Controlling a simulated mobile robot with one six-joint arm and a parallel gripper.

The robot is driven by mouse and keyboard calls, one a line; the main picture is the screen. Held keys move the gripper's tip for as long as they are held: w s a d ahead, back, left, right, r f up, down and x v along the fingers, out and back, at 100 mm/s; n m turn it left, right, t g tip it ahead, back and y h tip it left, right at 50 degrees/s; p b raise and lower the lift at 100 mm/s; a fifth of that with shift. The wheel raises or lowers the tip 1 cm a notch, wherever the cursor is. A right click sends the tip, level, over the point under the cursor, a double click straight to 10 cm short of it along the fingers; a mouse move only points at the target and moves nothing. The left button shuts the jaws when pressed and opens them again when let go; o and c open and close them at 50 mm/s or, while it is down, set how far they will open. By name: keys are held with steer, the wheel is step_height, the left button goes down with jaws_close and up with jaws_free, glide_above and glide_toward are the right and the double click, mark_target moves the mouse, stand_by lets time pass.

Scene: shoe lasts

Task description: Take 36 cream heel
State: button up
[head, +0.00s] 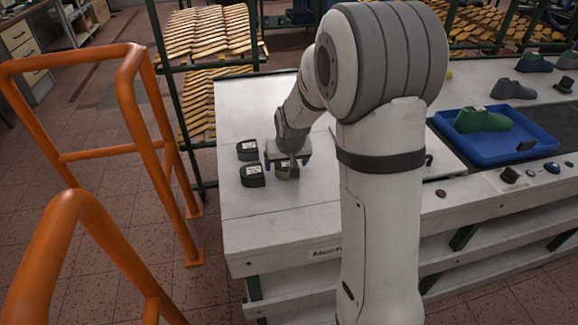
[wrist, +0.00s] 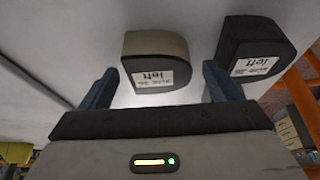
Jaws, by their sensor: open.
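A cream-grey heel (wrist: 157,48) with a white label reading "left" stands on the white bench top, its label upside down in the wrist view; the smaller print is too small to read. My gripper (wrist: 160,72) is open, with one blue-grey finger on each side of this heel and gaps visible between. In the head view my gripper (head: 289,158) points down over the cream heel (head: 281,173), which it partly hides. A black heel (wrist: 258,42), also labelled "left", stands just right of the right finger.
Two black heels, one farther back (head: 247,150) and one nearer (head: 253,176), stand left of my gripper. A blue tray (head: 470,156) with a green last (head: 482,119) lies right of my arm. Orange rails (head: 150,130) stand left of the bench.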

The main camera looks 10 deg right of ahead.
steer(key=shift+x, duration=0.8)
steer(key=c, duration=1.1)
